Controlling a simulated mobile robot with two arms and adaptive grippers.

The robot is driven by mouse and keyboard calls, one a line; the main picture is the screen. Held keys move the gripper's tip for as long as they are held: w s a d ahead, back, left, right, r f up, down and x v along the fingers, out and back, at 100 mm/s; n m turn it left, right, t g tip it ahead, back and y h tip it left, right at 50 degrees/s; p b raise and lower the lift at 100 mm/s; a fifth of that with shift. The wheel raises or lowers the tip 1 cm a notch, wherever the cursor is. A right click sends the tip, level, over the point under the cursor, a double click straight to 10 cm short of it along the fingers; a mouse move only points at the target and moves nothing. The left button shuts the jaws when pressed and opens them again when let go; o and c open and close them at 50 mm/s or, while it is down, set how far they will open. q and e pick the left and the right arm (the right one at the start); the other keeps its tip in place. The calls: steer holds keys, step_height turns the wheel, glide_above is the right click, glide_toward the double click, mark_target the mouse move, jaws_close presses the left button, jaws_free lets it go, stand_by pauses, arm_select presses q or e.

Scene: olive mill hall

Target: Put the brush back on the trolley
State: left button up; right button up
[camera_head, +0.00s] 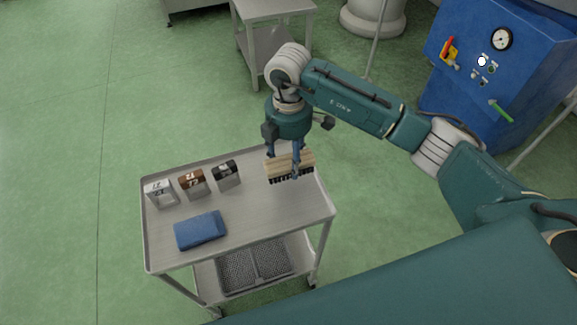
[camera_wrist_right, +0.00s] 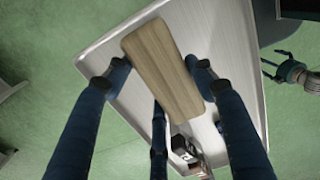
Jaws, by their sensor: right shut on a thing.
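The brush (camera_head: 291,165) has a pale wooden back and dark bristles that point down. My right gripper (camera_head: 284,158) is shut on it over the far right part of the trolley (camera_head: 255,219). In the right wrist view the brush's wooden back (camera_wrist_right: 162,68) lies between the blue fingers of my right gripper (camera_wrist_right: 158,82), with the trolley top (camera_wrist_right: 215,40) below. I cannot tell whether the bristles touch the trolley top.
On the trolley stand a white box (camera_head: 160,193), a brown box (camera_head: 192,183) and a black box (camera_head: 227,175) in a row. A folded blue cloth (camera_head: 200,230) lies in front. The front right of the top is clear. A blue control cabinet (camera_head: 470,85) stands at back right.

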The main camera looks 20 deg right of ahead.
mark_target(289, 169)
step_height(289, 169, down, 4)
steer(key=shift+p, duration=0.3)
steer(key=shift+f, duration=0.5)
steer(key=shift+f, duration=0.1)
steer(key=o, duration=1)
